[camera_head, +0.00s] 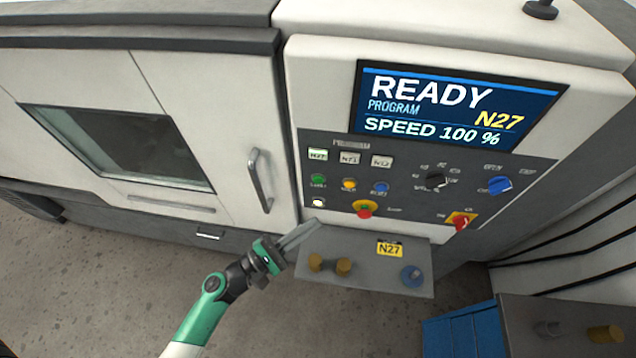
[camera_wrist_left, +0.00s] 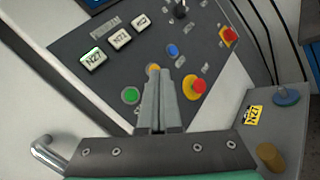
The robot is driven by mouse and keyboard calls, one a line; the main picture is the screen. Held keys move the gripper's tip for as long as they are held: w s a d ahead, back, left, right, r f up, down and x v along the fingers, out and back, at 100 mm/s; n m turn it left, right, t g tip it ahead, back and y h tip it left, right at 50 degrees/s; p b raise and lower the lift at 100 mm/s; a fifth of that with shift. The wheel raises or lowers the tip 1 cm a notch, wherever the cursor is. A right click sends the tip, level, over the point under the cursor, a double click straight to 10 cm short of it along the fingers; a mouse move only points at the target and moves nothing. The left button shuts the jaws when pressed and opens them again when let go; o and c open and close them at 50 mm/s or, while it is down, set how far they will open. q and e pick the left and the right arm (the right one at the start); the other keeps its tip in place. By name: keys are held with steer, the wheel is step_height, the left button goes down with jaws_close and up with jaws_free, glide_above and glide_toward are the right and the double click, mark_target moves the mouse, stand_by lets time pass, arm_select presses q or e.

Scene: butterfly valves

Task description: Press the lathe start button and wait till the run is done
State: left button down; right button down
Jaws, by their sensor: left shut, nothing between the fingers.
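The lathe's control panel (camera_head: 400,180) carries a green button (camera_head: 318,179) at its left, which I take for the start button. It also shows in the left wrist view (camera_wrist_left: 131,95), just left of my fingertips. The screen (camera_head: 455,105) reads READY, PROGRAM N27, SPEED 100 %. The N27 program key (camera_head: 318,154) is lit with a green edge. My left gripper (camera_head: 312,226) is shut and empty, below the panel's lower left corner in the head view. In the wrist view its fingers (camera_wrist_left: 163,82) overlap the panel. My right gripper is not in view.
A red emergency stop (camera_head: 364,210) and a yellow button (camera_head: 349,184) lie close to the green one. A shelf (camera_head: 365,279) with brass parts and an N27 tag juts out below. The lathe door handle (camera_head: 261,180) stands out at the left.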

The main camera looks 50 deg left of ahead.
mark_target(318, 180)
arm_select(q)
steer(key=shift+s+a+f, duration=0.25)
steer(key=shift+a+f, duration=0.15)
steer(key=shift+f, duration=0.1)
steer(key=shift+w, duration=0.1)
steer(key=w+a, duration=0.5)
steer(key=w, duration=0.2)
steer(key=shift+a+b, duration=0.15)
steer(key=shift+b, duration=0.15)
steer(key=shift+s, duration=0.1)
stand_by(1.6)
